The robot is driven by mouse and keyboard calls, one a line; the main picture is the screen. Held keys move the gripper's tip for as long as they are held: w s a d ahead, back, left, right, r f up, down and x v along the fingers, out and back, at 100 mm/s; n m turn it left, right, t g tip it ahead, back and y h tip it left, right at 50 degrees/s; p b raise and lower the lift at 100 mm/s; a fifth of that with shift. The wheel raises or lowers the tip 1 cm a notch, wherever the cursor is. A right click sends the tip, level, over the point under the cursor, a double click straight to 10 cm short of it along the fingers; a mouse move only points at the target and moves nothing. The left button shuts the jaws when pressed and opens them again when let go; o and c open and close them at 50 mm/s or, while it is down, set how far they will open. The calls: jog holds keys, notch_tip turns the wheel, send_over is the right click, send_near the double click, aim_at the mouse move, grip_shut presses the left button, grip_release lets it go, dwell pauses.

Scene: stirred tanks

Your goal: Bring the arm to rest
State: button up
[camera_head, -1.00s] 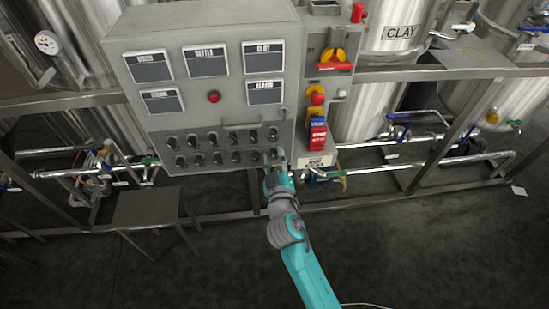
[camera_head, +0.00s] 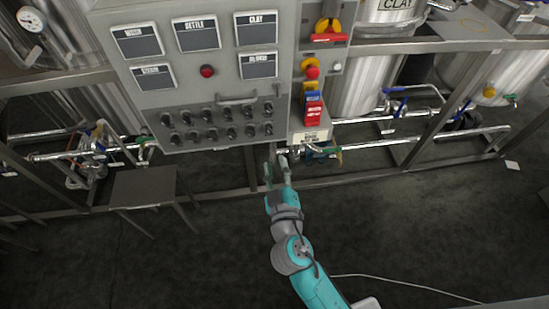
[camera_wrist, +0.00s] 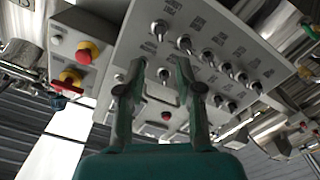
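My gripper (camera_head: 275,168) is at the end of my teal and grey arm, just below the lower edge of the grey control panel (camera_head: 185,105) in the head view. In the wrist view my gripper (camera_wrist: 160,75) has its two fingers spread apart with nothing between them. The panel (camera_wrist: 225,35) with its rows of black switches shows behind and beyond the fingers. The fingers look clear of the panel in the head view. My arm is bent and reaches forward from the bottom of the head view.
A side box with a red emergency button (camera_head: 311,72) and a yellow-red rotary switch (camera_head: 328,30) adjoins the panel. Steel pipes with valves (camera_head: 405,113) run behind. A small metal table (camera_head: 143,187) stands at left. The dark floor in front is open.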

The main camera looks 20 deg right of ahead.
jog(key=shift+s, duration=0.1)
dwell(0.5)
jog(key=s+d+f+g+y, duration=0.2)
jog(key=s+f, duration=0.4)
jog(key=s, duration=0.4)
jog(key=s+d+r+m, duration=0.1)
jog(key=s+r+m, duration=0.1)
jog(key=s, duration=1.1)
jog(key=s+d+r+m+g+y, duration=0.1)
jog(key=s+r, duration=0.3)
jog(key=s, duration=0.9)
jog(key=shift+d+m, duration=0.35)
jog(key=shift+m, duration=0.25)
